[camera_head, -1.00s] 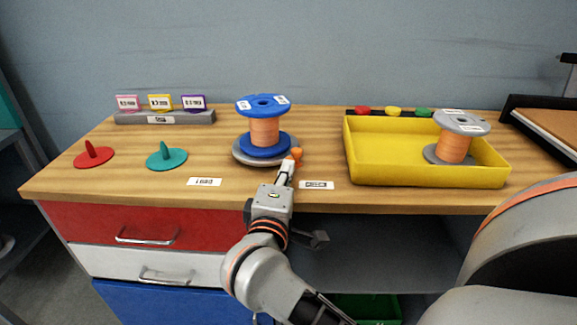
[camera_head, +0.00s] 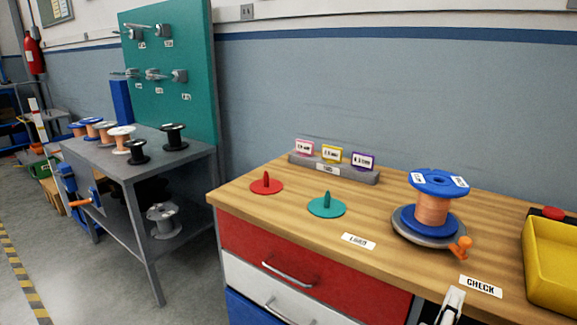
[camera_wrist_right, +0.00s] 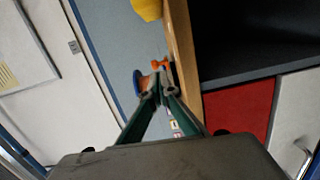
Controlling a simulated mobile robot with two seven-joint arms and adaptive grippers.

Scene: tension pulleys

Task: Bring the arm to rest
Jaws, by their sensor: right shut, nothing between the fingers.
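My right gripper (camera_head: 452,303) shows only in part at the bottom edge of the head view, below the CHECK label at the bench's front edge. In the right wrist view the fingers of my right gripper (camera_wrist_right: 157,95) meet at the tips, with nothing between them. Beyond the tips are a blue-flanged spool (camera_wrist_right: 138,82) and an orange knob (camera_wrist_right: 161,64). In the head view this spool (camera_head: 433,210), wound with copper-coloured wire, stands upright on a grey round base (camera_head: 405,234) with the orange knob (camera_head: 461,248) beside it. My left gripper is not in view.
The wooden bench (camera_head: 290,222) carries a red disc (camera_head: 266,185), a teal disc (camera_head: 326,206), a label holder (camera_head: 333,169) and a yellow tray (camera_head: 552,262). A grey table (camera_head: 180,155) with several spools stands at left. Floor between them is open.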

